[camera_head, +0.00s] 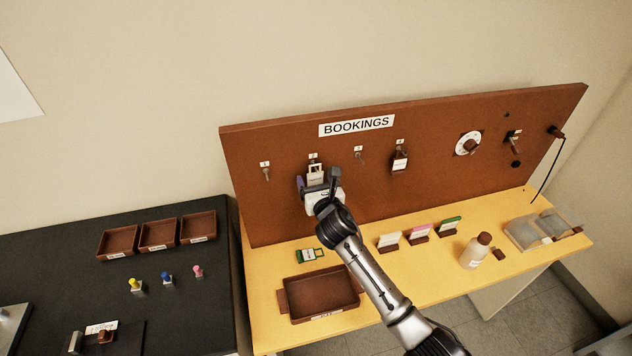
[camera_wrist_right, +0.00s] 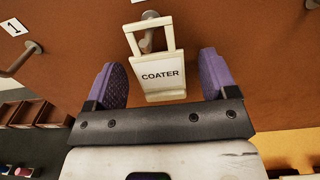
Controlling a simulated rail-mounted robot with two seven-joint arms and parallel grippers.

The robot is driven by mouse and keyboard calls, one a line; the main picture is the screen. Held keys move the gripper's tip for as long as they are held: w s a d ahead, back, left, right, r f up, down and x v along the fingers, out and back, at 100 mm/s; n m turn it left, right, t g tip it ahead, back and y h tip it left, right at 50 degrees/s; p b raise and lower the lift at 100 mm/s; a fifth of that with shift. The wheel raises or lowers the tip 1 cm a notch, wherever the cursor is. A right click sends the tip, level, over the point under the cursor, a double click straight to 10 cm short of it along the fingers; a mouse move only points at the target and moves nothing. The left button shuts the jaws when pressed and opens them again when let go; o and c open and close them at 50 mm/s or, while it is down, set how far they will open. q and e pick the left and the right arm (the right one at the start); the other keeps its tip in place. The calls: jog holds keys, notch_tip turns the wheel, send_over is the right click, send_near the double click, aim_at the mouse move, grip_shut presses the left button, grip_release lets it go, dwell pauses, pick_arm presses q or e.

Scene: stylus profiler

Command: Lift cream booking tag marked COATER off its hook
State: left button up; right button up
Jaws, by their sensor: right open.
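The cream tag marked COATER (camera_wrist_right: 162,76) hangs by its frame-shaped top on a hook (camera_wrist_right: 147,40) in the right wrist view. In the head view the tag (camera_head: 315,172) shows on the brown BOOKINGS board, partly hidden by my gripper. My right gripper (camera_wrist_right: 165,85) is open, with one purple-padded finger on each side of the tag. A gap shows between each finger and the tag's face, so the fingers look apart from it. In the head view the right gripper (camera_head: 319,183) is close in front of the board. My left gripper is not in view.
Hook 1 (camera_head: 266,172) and another bare hook (camera_head: 359,156) flank the tag. A dark-framed tag (camera_head: 399,162) hangs farther right. Below are a brown tray (camera_head: 285,302), a green-edged card (camera_head: 309,255), several card stands and a bottle (camera_head: 475,251) on the yellow bench.

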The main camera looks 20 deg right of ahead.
jog(key=shift+c, duration=0.2)
jog(key=c, duration=0.9)
jog(key=shift+o, duration=1.4)
jog(key=c, duration=0.7)
jog(key=shift+r, duration=0.15)
jog(key=shift+p, duration=0.35)
jog(key=shift+r+p, duration=0.35)
jog(key=shift+p, duration=0.15)
jog(key=shift+s, duration=0.1)
